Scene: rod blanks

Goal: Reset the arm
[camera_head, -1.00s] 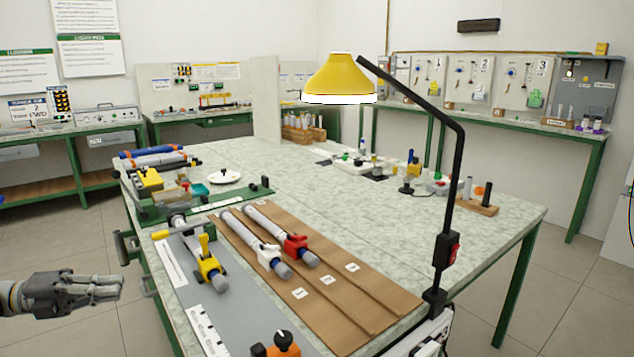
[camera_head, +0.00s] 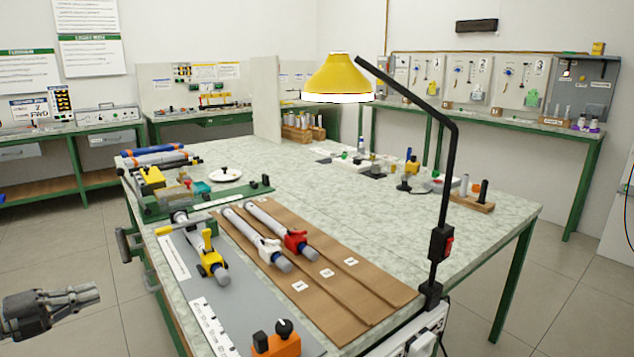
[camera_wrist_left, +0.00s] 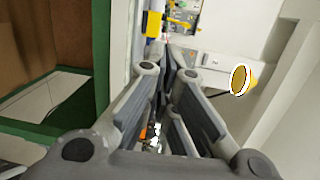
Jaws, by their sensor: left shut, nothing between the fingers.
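My left gripper (camera_head: 82,297) is at the lower left of the head view, over the floor and to the left of the workbench. It is shut and empty, clear of the bench edge. Its closed fingers (camera_wrist_left: 168,85) fill the middle of the left wrist view, with nothing between them. My right gripper is not in the head view.
The marbled workbench (camera_head: 400,210) carries grey rods with white (camera_head: 268,250), red (camera_head: 295,241) and yellow (camera_head: 210,258) clamps. An orange block (camera_head: 277,340) sits at the near edge. A yellow lamp (camera_head: 340,75) on a black arm overhangs the bench. Floor left of it is free.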

